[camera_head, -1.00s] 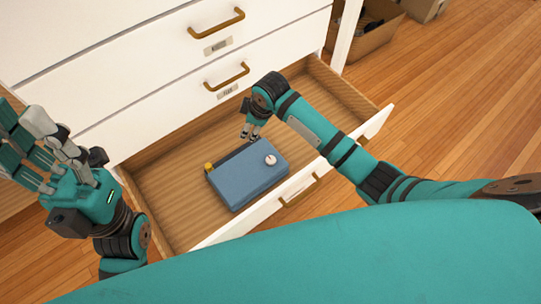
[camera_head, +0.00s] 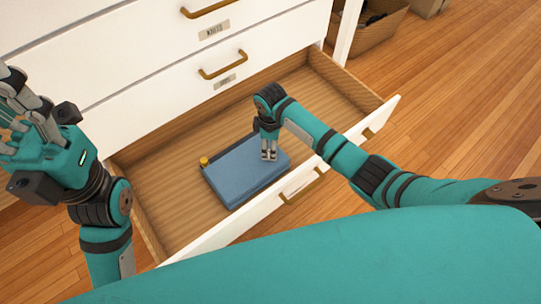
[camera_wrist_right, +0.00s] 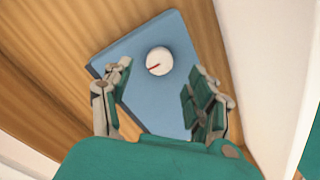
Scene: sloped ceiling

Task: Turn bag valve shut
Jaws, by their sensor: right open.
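A flat blue bag (camera_head: 238,172) lies in the open wooden drawer, with a small yellow cap (camera_head: 204,161) at its left corner. In the right wrist view the blue bag (camera_wrist_right: 165,85) carries a round white valve (camera_wrist_right: 159,61) with a red line across it. In the head view the valve is hidden behind my right gripper (camera_head: 268,156). My right gripper is open above the bag; in the wrist view its fingers (camera_wrist_right: 160,95) stand apart, with the valve beyond the tips and between them. My left gripper (camera_head: 22,115) is raised at the left, its fingers spread and empty, away from the bag.
The drawer (camera_head: 165,205) has bare floor left of and behind the bag. Its white front (camera_head: 225,232) with a brass handle is close to the bag. Closed drawers (camera_head: 130,60) rise behind. A box (camera_head: 375,35) stands on the wooden floor at back right.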

